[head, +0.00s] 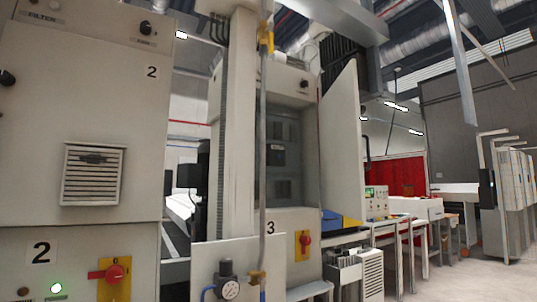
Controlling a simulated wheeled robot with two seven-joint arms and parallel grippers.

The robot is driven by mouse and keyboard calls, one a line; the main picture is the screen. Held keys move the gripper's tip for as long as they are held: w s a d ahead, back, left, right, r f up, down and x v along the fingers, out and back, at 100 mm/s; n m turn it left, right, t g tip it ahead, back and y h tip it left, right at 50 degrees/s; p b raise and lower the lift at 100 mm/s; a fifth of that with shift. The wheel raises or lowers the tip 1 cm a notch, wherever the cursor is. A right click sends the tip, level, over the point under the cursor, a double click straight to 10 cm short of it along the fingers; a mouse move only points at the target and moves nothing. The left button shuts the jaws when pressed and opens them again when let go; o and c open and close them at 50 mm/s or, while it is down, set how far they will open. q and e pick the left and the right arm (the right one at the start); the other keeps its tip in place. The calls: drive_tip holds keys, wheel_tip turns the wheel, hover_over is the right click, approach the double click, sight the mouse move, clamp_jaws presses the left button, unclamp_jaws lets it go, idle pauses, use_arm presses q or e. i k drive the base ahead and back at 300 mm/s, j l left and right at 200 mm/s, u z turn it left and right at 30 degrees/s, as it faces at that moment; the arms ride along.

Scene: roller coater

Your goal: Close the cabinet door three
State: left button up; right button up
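The cabinet marked 3 (309,222) stands in the middle of the view, beyond a pale column. Its upper front shows a recess with dark grey fittings (281,157). A tall, plain beige panel (341,150) stands out at an angle from the cabinet's right edge, its far side taller in the picture. It looks like the cabinet's door, swung open. A red rotary switch on a yellow plate (304,241) is on the lower front. Neither of my grippers is in view.
A cabinet marked 2 (100,230) with a vent fills the left. Benches (400,225) run right. Floor (470,280) is clear at lower right.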

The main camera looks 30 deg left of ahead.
sight(343, 192)
drive_tip(key=i+l+u, duration=0.3)
drive_tip(key=u, duration=0.2)
drive_tip(key=i+l+u, duration=0.25)
drive_tip(key=l+u, duration=0.25)
drive_tip(key=i+l+u, duration=0.2)
drive_tip(key=l+u, duration=0.25)
drive_tip(key=k+l, duration=0.1)
drive_tip(key=l, duration=0.65)
drive_tip(key=k+l+u, duration=0.1)
drive_tip(key=l, duration=0.25)
drive_tip(key=k+l, duration=0.15)
drive_tip(key=l, duration=0.25)
